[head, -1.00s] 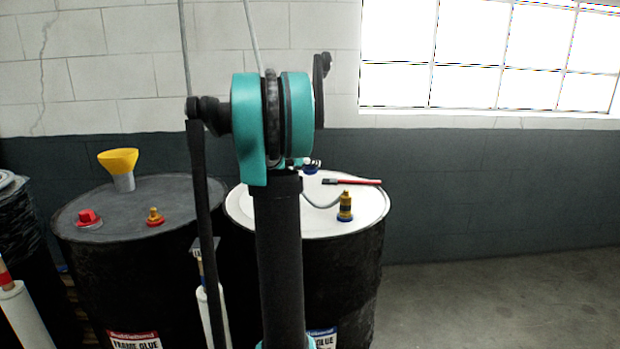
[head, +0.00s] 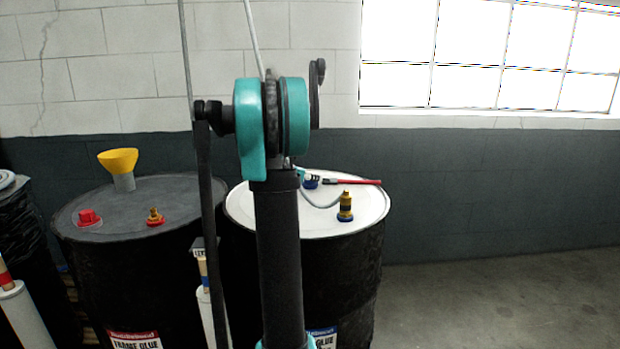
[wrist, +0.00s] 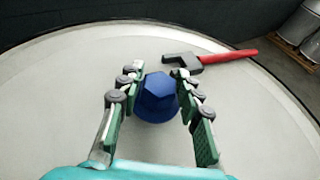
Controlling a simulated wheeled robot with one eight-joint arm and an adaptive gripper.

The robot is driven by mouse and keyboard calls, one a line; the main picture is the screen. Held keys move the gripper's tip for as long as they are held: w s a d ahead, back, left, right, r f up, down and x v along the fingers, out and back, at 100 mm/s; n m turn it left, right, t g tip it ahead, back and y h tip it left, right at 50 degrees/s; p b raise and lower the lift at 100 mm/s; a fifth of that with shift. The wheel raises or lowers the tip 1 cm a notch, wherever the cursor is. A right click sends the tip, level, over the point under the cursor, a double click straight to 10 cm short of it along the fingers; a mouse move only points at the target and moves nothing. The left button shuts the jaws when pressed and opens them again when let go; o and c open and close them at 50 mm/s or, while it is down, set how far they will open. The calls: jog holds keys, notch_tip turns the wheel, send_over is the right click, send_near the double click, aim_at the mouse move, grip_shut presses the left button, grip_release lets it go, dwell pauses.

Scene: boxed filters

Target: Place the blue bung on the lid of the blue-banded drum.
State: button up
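The blue bung (wrist: 157,97) is between the two fingers of my gripper (wrist: 158,76) in the wrist view, and both fingers appear to touch its sides. In the head view the bung (head: 311,183) shows as a small blue patch beside my arm, low over the pale lid (head: 300,222) of the right-hand drum. This drum (head: 340,275) is black and carries a blue-banded label (head: 322,335), partly hidden by my arm. I cannot tell whether the bung touches the lid.
A red-handled tool (wrist: 205,60) lies on the lid beyond the bung. A yellow and blue fitting (head: 345,207) stands on the lid at right. The left drum (head: 110,265) bears a yellow funnel (head: 119,163), a red bung (head: 88,217) and another fitting (head: 155,217).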

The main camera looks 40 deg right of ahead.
jog(key=shift+o, duration=1)
jog(key=shift+r, duration=0.15)
jog(key=v, duration=1.2)
